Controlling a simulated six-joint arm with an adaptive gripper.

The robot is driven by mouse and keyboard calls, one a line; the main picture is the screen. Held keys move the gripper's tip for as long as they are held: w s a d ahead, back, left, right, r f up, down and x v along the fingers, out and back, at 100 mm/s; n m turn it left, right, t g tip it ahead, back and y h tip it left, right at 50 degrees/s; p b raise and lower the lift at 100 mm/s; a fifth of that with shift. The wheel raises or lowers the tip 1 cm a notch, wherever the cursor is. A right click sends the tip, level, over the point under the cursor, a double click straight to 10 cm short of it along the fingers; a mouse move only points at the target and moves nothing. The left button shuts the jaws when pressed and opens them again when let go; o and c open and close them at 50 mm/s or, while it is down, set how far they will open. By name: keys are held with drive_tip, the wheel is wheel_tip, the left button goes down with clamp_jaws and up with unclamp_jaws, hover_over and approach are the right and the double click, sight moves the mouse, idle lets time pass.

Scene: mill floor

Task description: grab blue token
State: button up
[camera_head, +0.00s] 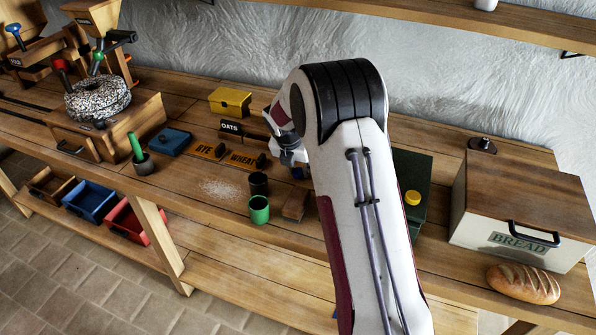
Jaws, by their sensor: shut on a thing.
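My gripper (297,172) is low over the table, just right of the wheat plate and behind the brown block. It is partly hidden by my own arm, and its fingertips are small and dark in this view. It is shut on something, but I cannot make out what. I see no blue token clearly anywhere. A flat blue box (172,141) lies on the table to the left, apart from my gripper.
Near my gripper are rye and wheat plates (240,160), a black cup (258,184), a green cup (259,209) and a brown block (296,204). A yellow box (230,102) stands behind. A bread box (518,212) and loaf (523,284) are right; a millstone (97,97) is left.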

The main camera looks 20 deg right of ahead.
sight(298, 173)
wheel_tip(298, 173, up, 9)
idle(0.5)
drive_tip(key=shift+r, duration=0.1)
idle(0.4)
